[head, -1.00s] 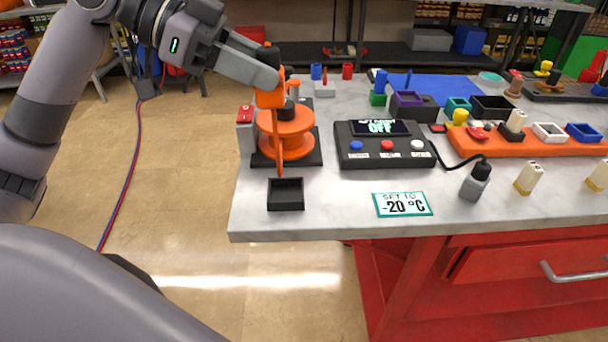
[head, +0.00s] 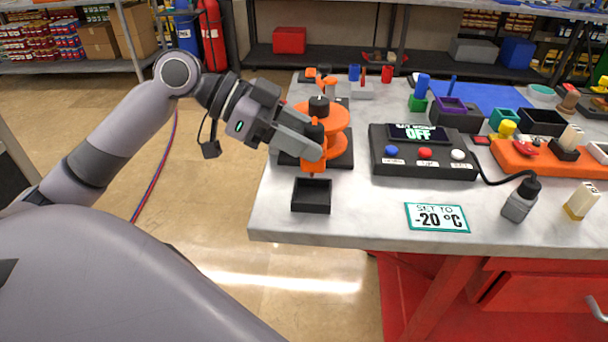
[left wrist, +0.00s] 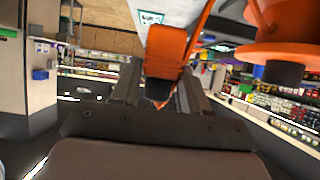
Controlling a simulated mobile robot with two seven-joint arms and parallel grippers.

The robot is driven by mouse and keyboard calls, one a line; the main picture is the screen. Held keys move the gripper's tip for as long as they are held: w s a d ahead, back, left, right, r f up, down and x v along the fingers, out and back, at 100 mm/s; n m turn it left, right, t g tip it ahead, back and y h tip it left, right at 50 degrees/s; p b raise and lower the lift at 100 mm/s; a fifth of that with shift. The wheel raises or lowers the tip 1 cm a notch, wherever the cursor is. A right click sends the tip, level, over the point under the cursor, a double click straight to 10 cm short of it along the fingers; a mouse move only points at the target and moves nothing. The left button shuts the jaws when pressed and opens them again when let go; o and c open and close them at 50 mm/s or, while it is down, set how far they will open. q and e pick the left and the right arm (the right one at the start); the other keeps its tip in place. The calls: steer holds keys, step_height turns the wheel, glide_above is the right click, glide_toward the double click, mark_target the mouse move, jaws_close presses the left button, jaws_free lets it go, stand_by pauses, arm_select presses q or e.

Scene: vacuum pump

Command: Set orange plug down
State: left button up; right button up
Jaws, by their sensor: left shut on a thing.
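The orange plug (head: 314,163) is held in my left gripper (head: 314,145), which is shut on it. It hangs just above and behind a small black open tray (head: 312,208) near the table's front left corner. In the left wrist view the orange plug (left wrist: 168,52) sits between the fingers. The orange vacuum pump (head: 335,118) on its black base stands right behind the plug. Whether the plug touches the pump or the tray is hard to tell. My right gripper does not show.
A black control box (head: 424,160) with an "OFF" screen stands to the right, with a "-20 °C" card (head: 437,217) in front of it. The grey tabletop (head: 365,215) between tray and card is clear.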

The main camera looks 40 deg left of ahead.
arm_select(q)
step_height(320, 180, down, 3)
steer(key=shift+r, duration=0.2)
steer(key=shift+f, duration=2.1)
steer(key=o, duration=1.1)
steer(key=shift+b, duration=0.3)
steer(key=v, duration=1.2)
steer(key=shift+b, duration=0.4)
